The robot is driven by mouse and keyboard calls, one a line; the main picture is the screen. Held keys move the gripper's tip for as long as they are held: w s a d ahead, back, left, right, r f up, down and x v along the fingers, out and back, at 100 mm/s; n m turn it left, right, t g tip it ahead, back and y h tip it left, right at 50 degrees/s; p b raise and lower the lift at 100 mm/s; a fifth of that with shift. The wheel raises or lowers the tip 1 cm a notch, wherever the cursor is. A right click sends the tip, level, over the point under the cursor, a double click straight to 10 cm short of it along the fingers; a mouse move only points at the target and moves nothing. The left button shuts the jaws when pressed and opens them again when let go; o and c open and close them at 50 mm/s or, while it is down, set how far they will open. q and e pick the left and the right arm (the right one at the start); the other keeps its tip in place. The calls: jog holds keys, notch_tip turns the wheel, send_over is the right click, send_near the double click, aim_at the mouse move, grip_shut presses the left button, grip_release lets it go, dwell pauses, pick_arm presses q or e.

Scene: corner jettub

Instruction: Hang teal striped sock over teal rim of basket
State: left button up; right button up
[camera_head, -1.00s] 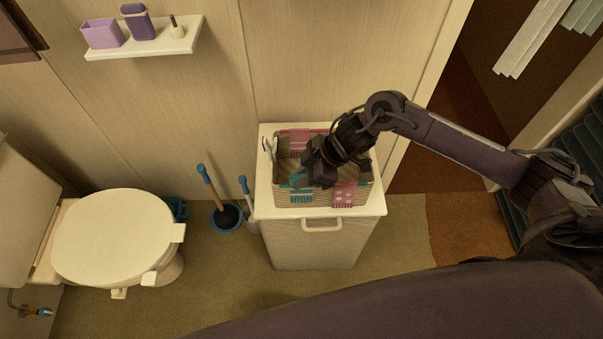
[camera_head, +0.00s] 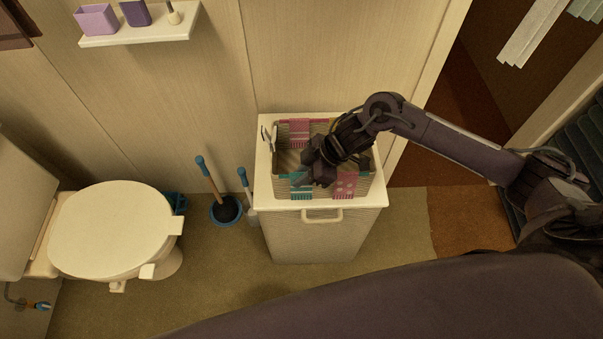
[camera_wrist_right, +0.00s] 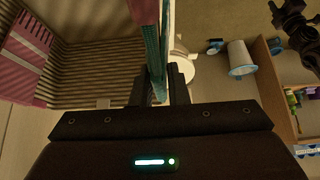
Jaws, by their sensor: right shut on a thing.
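The basket (camera_head: 283,158) stands on a white-topped cabinet, with a teal band along its rim. The teal striped sock (camera_head: 300,189) is at the basket's front wall, left of a pink dotted sock (camera_head: 345,186). My right gripper (camera_head: 304,181) is at the front rim, over the sock's upper part and hiding it. In the wrist view, the right gripper (camera_wrist_right: 161,88) is shut on the teal striped sock (camera_wrist_right: 154,68), seen edge-on between the fingers. I cannot tell how far the sock lies over the rim.
A pink sock (camera_head: 298,130) hangs at the basket's back. The cabinet top (camera_head: 263,190) is narrow around the basket. A plunger (camera_head: 211,180) and a toilet (camera_head: 110,230) stand to the left. A wall shelf (camera_head: 140,37) is at the upper left.

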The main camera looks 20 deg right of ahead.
jog(key=o, duration=0.9)
jog(key=shift+c, duration=0.2)
jog(key=v, duration=0.7)
jog(key=shift+s+d+r, duration=0.15)
jog(key=shift+d+r, duration=0.05)
jog(key=shift+r, duration=0.15)
